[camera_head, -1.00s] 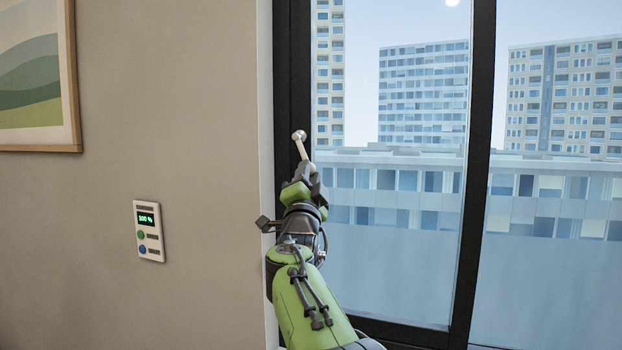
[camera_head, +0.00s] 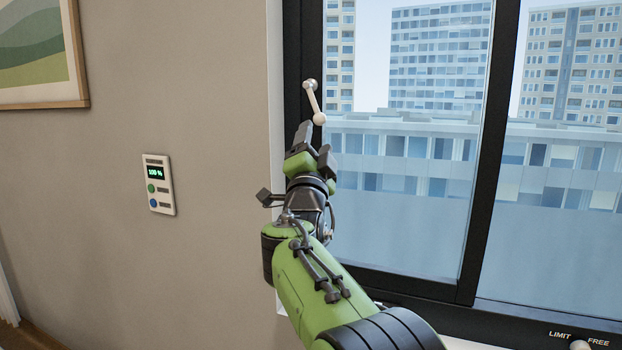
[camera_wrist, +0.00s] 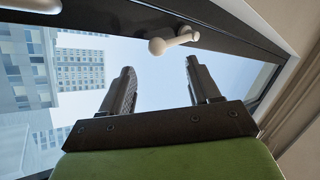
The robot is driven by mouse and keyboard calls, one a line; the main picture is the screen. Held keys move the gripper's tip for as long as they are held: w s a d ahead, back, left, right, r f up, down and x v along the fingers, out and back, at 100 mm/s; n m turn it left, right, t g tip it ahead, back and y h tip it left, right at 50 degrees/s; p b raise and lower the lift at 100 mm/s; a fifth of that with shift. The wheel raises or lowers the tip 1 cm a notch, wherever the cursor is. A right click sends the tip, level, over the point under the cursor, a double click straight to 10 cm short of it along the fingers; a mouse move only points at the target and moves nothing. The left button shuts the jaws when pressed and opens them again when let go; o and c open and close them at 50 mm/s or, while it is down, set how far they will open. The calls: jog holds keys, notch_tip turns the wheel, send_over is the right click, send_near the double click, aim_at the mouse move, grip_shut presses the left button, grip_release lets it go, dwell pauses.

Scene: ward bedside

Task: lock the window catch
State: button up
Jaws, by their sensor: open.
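The window catch (camera_head: 314,103) is a pale lever with a round knob at each end, on the dark left upright of the window frame. It slants from upper left to lower right in the head view. My gripper (camera_head: 315,143) is just below its lower knob there. In the wrist view the catch (camera_wrist: 174,41) lies beyond the open, empty fingers of my gripper (camera_wrist: 160,70), with its bigger knob appearing between them. I see no contact, though the depth gap is hard to judge.
A sill label reading LIMIT and FREE has a pale knob (camera_head: 580,346) below it, cut off at the bottom edge. A wall panel (camera_head: 159,184) and a framed picture (camera_head: 40,55) are left. Another pale bar (camera_wrist: 35,5) crosses the wrist view's upper left corner.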

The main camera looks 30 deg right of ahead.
jog(key=v, duration=0.9)
jog(key=shift+b, duration=0.4)
